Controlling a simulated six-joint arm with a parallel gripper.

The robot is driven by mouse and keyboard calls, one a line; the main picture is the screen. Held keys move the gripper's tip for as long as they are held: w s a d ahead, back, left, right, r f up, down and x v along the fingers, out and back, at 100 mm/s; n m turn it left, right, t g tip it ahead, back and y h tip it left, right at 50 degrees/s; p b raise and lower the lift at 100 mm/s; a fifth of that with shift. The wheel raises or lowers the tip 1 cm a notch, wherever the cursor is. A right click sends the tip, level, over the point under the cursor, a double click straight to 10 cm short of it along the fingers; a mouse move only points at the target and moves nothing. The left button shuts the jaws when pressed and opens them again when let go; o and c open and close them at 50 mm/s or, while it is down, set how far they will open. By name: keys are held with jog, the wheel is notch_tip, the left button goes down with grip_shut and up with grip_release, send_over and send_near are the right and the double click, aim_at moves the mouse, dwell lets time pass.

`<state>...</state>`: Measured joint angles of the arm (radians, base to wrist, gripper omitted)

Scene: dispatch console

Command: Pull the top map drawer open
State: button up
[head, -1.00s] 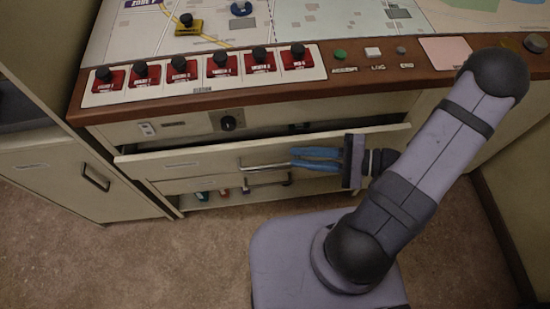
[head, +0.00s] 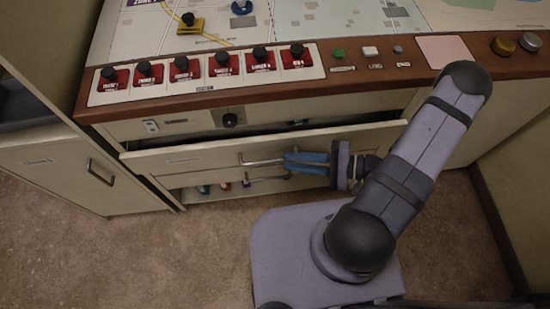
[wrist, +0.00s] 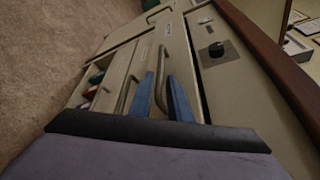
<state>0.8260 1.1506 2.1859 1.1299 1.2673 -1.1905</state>
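The top map drawer (head: 205,161) is the upper cream drawer under the console's wooden edge. It stands partly open, with a dark gap above its front. Its metal bar handle (head: 262,163) runs sideways into my gripper (head: 287,163). The two blue fingers lie close together around the handle's right part and look shut on it; they hide that part. In the wrist view the top drawer front (wrist: 174,45) lies between the fingers and the dark gap, and the fingers (wrist: 160,76) stand slightly apart.
A lower drawer with its own handle (head: 262,181) sits just below, with small coloured items showing. A black knob (head: 230,119) is on the panel above. Red station switches (head: 222,64) line the console top. A cabinet (head: 60,170) stands at left. Carpeted floor (head: 150,250) is clear in front.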

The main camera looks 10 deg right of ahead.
aim_at(281, 161)
jog(key=shift+x, duration=3)
jog(key=shift+c, duration=0.3)
grip_shut()
